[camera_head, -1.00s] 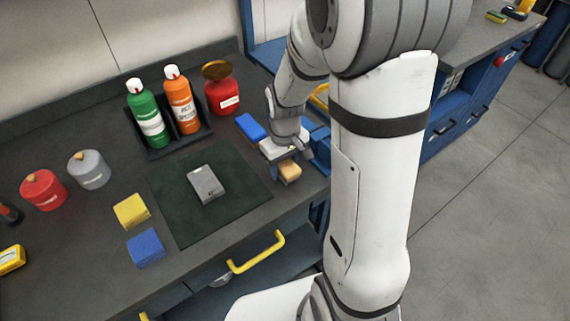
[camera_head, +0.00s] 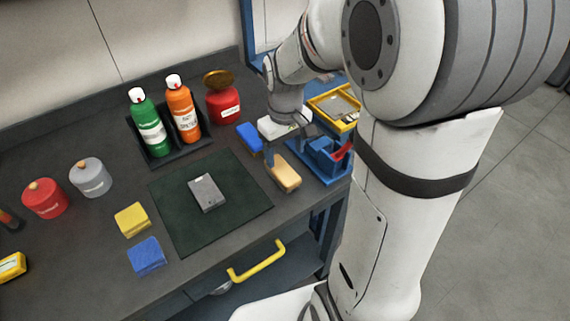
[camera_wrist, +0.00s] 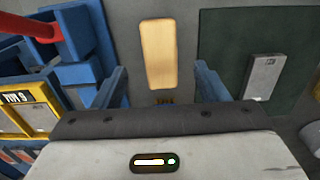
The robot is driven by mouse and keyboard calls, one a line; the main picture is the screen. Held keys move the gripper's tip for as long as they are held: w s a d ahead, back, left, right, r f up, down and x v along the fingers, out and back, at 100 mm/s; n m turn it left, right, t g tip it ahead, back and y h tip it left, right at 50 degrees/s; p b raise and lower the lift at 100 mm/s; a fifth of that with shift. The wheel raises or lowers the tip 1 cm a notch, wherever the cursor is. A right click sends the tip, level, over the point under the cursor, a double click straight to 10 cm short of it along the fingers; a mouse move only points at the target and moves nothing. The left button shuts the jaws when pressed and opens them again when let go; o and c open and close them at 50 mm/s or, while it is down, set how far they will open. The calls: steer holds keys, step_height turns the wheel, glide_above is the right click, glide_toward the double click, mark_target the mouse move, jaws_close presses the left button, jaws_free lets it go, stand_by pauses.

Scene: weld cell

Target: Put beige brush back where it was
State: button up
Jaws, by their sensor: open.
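The beige brush (camera_head: 283,173) lies on the dark bench top, between the green mat and the blue holder at the right end. In the wrist view the beige brush (camera_wrist: 158,53) shows whole, long side running up the picture. My gripper (camera_wrist: 162,72) is open, with one blue finger on each side of the brush's near part in that view and a gap on both sides. In the head view my gripper (camera_head: 290,145) is over the bench just behind the brush. Its height above the bench is hard to tell.
A blue block (camera_head: 250,137) lies left of my gripper. The green mat (camera_head: 170,190) carries a grey box (camera_head: 207,193). A blue holder (camera_head: 325,158) with a red item and a yellow tray (camera_head: 335,108) stand to the right. Bottles (camera_head: 147,122) stand in a rack behind.

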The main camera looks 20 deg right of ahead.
steer(key=s+r+m+t, duration=0.2)
steer(key=s+r, duration=0.4)
steer(key=s, duration=0.7)
steer(key=shift+a+r+m+t, duration=0.2)
steer(key=shift+m+t, duration=0.2)
steer(key=shift+m, duration=0.4)
steer(key=shift+w, duration=0.1)
stand_by(1.0)
